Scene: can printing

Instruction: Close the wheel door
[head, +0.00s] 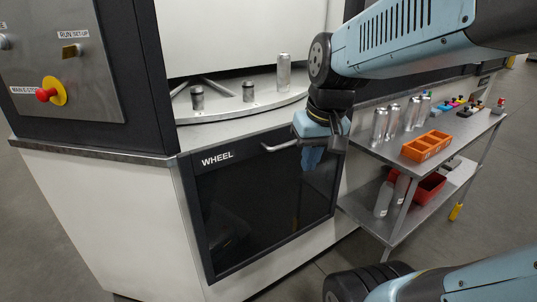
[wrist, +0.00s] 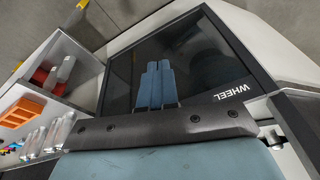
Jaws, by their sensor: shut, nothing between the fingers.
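The wheel door (head: 255,215) is a dark glass panel in a black frame, low on the machine front, labelled WHEEL. In the head view it looks flush or nearly flush with the front; I cannot tell if a small gap is left. Its pale bar handle (head: 281,145) is at the top edge. My gripper (head: 311,165) is shut and empty, pointing down in front of the door's upper right, just right of the handle. In the wrist view my blue fingers (wrist: 155,84) are together over the dark door glass (wrist: 205,62). Contact with the door cannot be told.
A steel shelf cart (head: 375,155) stands right of the door with cans, an orange tray (head: 426,147) and a red bin (head: 428,187). Above the door, a curved plate (head: 240,103) carries a can (head: 284,70). A control panel with a red stop button (head: 47,94) is at left.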

